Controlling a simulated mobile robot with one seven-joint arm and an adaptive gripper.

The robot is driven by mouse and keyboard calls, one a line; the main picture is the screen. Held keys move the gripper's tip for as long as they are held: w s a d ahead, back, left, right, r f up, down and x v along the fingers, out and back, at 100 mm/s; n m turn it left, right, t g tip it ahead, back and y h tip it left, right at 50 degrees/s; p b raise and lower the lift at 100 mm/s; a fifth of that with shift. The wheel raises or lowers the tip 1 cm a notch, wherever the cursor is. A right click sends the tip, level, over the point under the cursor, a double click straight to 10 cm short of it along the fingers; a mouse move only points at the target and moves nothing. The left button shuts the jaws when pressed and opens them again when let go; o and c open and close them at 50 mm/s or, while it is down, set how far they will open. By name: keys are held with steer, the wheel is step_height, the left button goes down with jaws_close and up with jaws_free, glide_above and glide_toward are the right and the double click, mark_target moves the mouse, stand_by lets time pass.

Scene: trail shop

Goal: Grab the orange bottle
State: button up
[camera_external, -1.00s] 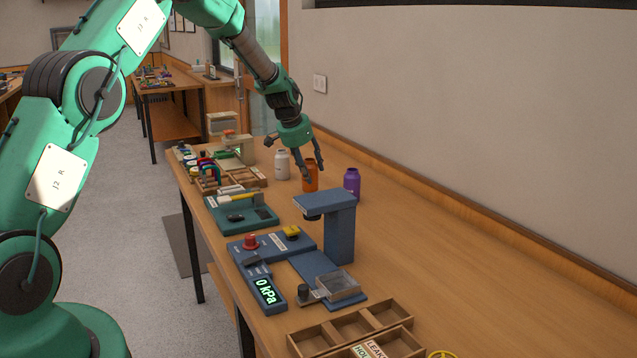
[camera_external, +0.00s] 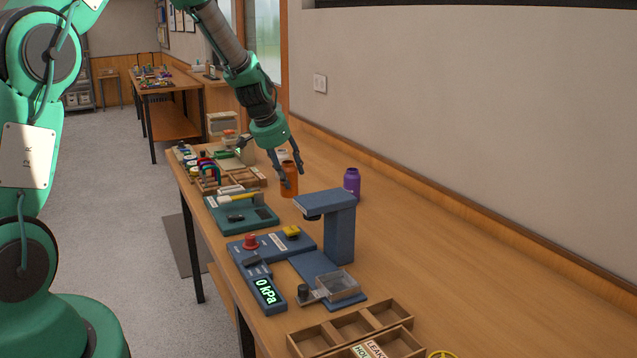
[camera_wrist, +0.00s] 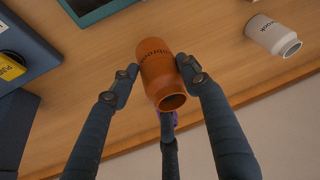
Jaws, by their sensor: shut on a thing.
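The orange bottle (camera_external: 289,187) is between the fingers of my gripper (camera_external: 287,172) in the external view. In the wrist view the orange bottle (camera_wrist: 158,68) shows dark lettering on its side and an open mouth toward the camera. The fingers of my gripper (camera_wrist: 160,80) press on it from left and right, and a third finger is below its mouth. My gripper is shut on it. I cannot tell whether its base touches the table. The fingers hide part of the bottle.
A purple bottle (camera_external: 352,184) stands to the right. A white bottle (camera_wrist: 272,36) is close by in the wrist view. A blue stand (camera_external: 340,228) is in front, with a teal tray (camera_external: 240,213) to the left. The table's right side is clear.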

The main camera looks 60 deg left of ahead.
steer(key=shift+s+d+r, duration=0.1)
steer(key=shift+s+d, duration=0.35)
steer(key=shift+s, duration=0.2)
steer(key=shift+s+d+r, duration=0.1)
steer(key=shift+s+d, duration=0.3)
steer(key=shift+s, duration=0.2)
